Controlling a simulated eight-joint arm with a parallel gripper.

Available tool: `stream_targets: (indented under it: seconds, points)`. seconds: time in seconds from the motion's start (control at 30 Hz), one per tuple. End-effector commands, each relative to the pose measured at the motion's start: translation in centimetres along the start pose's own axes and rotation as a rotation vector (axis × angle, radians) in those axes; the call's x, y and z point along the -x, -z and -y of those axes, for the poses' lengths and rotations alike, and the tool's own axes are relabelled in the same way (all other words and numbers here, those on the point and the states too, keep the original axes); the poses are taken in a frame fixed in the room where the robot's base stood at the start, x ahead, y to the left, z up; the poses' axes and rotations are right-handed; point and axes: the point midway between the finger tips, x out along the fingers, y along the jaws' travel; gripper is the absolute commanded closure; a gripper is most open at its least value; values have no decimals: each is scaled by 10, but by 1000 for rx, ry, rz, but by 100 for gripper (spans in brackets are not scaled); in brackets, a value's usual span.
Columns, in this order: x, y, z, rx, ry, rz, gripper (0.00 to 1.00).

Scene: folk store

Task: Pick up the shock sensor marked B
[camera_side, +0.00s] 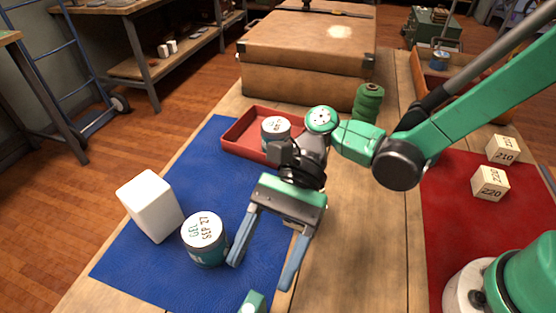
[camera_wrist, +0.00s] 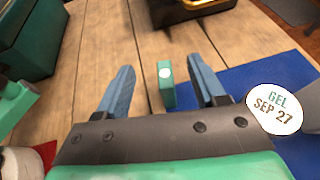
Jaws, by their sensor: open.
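A small green block with a pale round spot, likely the shock sensor (camera_wrist: 167,86), stands at the edge of the blue mat in the wrist view. I cannot read a B on it. In the side view a small green piece (camera_side: 252,303) shows at the bottom edge, partly cut off. My gripper (camera_side: 260,275) is open and points down, its blue fingers apart and empty above the table. In the wrist view the block appears between the two fingers of my gripper (camera_wrist: 160,64), beyond the tips, nearer the right one.
A jar lidded "GEL SEP 27" (camera_side: 204,240) and a white block (camera_side: 150,206) stand on the blue mat (camera_side: 130,268), left of my gripper. A red tray (camera_side: 240,137) holds another jar. A green spool (camera_side: 368,103) and large case (camera_side: 300,80) are behind.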

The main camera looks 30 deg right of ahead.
Motion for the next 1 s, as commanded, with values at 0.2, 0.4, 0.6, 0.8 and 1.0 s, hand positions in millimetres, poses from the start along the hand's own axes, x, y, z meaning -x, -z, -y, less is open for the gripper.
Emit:
stream_targets:
  seconds: [0.2, 0.4, 0.6, 0.8, 1.0]
  points:
    - [-5, 13, 0, 1, 2, -1, 37]
    - [-15, 36, 0, 1, 2, -2, 37]
    - [-42, 36, 0, 3, -1, -2, 37]
    - [-45, 36, 0, 2, 3, -2, 37]
    - [-44, 36, 0, 2, 3, -2, 71]
